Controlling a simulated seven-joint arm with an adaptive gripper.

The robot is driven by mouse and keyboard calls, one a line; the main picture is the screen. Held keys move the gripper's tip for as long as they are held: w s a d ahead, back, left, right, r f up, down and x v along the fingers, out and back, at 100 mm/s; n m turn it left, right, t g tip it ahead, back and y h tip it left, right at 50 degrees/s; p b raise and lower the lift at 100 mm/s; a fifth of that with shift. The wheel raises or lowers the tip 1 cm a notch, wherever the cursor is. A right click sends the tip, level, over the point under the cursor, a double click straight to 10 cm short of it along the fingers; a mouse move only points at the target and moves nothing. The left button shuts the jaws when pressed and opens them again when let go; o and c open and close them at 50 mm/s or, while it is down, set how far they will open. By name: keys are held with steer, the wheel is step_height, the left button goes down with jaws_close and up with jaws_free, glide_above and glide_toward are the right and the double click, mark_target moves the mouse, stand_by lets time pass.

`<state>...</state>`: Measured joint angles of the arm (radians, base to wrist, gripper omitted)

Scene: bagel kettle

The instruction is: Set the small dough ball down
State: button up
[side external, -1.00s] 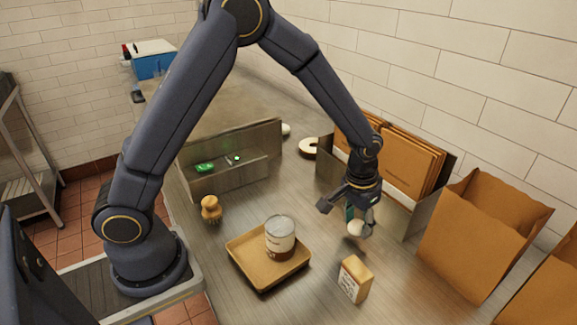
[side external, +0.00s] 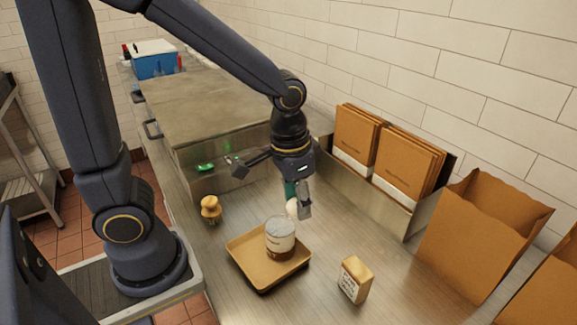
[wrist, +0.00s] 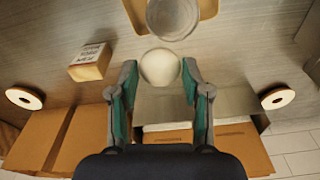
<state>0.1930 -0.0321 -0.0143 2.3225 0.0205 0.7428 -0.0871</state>
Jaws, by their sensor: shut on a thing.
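The small dough ball (wrist: 160,67) is a smooth whitish ball between my gripper's two fingertips in the wrist view. My gripper (wrist: 158,75) is shut on it. In the side view my gripper (side external: 298,210) holds the dough ball (side external: 292,207) above the counter, just behind and right of a can on a tan tray. The ball is partly hidden by a finger there. I cannot tell its exact height.
The can (side external: 280,238) stands on the tan tray (side external: 247,259). A small labelled box (side external: 355,279) stands to the right. A wooden-handled brush (side external: 211,208) is at left.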

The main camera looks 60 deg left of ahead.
steer(key=s+a+n, duration=0.2)
steer(key=a+n, duration=0.2)
steer(key=a, duration=0.9)
steer(key=w+a+f, duration=0.1)
steer(key=w+f, duration=0.2)
steer(key=w, duration=0.1)
steer(key=w+a+f, duration=0.1)
steer(key=w+f, duration=0.2)
steer(key=w, duration=0.2)
steer(key=w+a+f, duration=0.1)
steer(key=w+f, duration=0.2)
steer(key=w, duration=0.1)
steer(key=shift+w, duration=0.3)
steer(key=shift+w+f, duration=0.2)
steer(key=shift+f, duration=1.6)
steer(key=shift+f, duration=0.2)
steer(key=o, duration=1.1)
steer(key=shift+o, duration=0.2)
